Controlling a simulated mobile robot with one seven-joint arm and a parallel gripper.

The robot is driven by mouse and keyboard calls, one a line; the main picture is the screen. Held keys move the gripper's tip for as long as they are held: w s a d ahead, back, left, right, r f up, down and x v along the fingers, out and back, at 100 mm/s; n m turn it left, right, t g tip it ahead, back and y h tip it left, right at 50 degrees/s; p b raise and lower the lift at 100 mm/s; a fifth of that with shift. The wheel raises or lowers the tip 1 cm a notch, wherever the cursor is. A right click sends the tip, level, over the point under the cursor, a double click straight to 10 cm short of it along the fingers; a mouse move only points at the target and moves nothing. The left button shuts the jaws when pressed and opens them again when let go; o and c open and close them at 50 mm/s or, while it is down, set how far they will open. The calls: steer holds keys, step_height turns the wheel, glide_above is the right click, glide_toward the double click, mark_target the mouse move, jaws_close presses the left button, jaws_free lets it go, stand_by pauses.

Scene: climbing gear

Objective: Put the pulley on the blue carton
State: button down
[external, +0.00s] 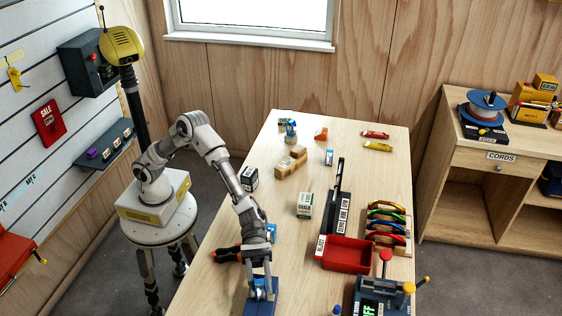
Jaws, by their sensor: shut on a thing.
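My gripper (262,281) is at the near left of the table, pointing down, with its jaws shut on a small dark blue thing that seems to be the pulley (260,290). The fingers hide most of it. Directly under it is a blue block-like shape, apparently the blue carton (263,307), near the bottom edge of the view. I cannot tell whether the pulley touches it or is just above it.
A red-and-black tool (226,254) lies left of my wrist. A red tray (346,255), a rack of coloured carabiners (387,228) and a dark device (372,298) stand to the right. A chalk carton (304,206) and wooden blocks (290,163) stand farther back.

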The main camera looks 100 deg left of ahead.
steer(key=c, duration=0.5)
jaws_free()
steer(key=shift+r, duration=0.1)
steer(key=shift+r+p, duration=0.25)
steer(key=shift+p, duration=0.2)
steer(key=v, duration=1.2)
steer(key=s+m+g, duration=0.1)
steer(key=s+m, duration=0.1)
steer(key=s+m+g+y, duration=0.1)
steer(key=s+m, duration=0.1)
steer(key=s, duration=0.1)
steer(key=s+a+r+m+g, duration=0.1)
steer(key=s+m, duration=0.1)
steer(key=shift+s+a+r+y+p, duration=0.1)
steer(key=shift+s+y+p, duration=0.2)
steer(key=shift+s+p, duration=0.05)
steer(key=s+a+m+y, duration=0.5)
steer(key=s+a, duration=0.2)
steer(key=a, duration=0.3)
steer(key=s+a+f+m+t+y, duration=0.1)
steer(key=s+a+m+y, duration=0.4)
steer(key=s+a, duration=0.3)
steer(key=s+a+m+y, duration=0.5)
steer(key=s+a, duration=0.3)
steer(key=a, duration=0.3)
steer(key=shift+a+f+m+t, duration=0.25)
steer(key=shift+a+m+t, duration=0.15)
steer(key=shift+m, duration=0.3)
steer(key=shift+d, duration=0.1)
